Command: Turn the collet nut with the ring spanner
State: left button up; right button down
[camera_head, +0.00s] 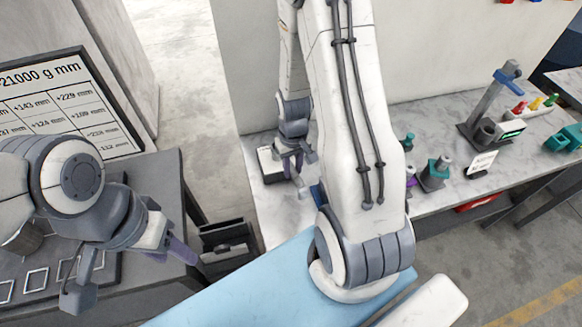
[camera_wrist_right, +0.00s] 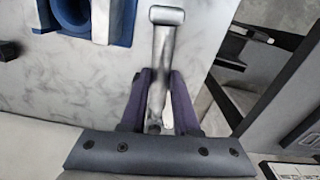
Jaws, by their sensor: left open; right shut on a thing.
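My right gripper (camera_wrist_right: 158,100) is shut on a grey metal tool, which I take to be the ring spanner (camera_wrist_right: 164,45). Its shaft runs between the purple fingers to a wider rounded end beyond them; the ring opening cannot be made out. I cannot identify the collet nut in either view.
The marble bench (camera_head: 455,197) carries a teal fixture (camera_head: 434,175), a grey stand (camera_head: 487,108) and a small card (camera_head: 481,163). A blue holder (camera_wrist_right: 88,22) stands left of the spanner. A dark crate (camera_head: 226,240) sits between the benches. A board (camera_head: 65,110) stands left.

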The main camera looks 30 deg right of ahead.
jog(key=shift+d+n, duration=1)
jog(key=shift+d, duration=0.2)
jog(key=shift+w+d+n+p, duration=0.15)
jog(key=shift+d+n+p, duration=0.15)
jog(key=shift+d+n, duration=0.7)
jog(key=shift+w+d+n, duration=0.3)
jog(key=shift+d+n, duration=0.65)
jog(key=shift+n, duration=0.05)
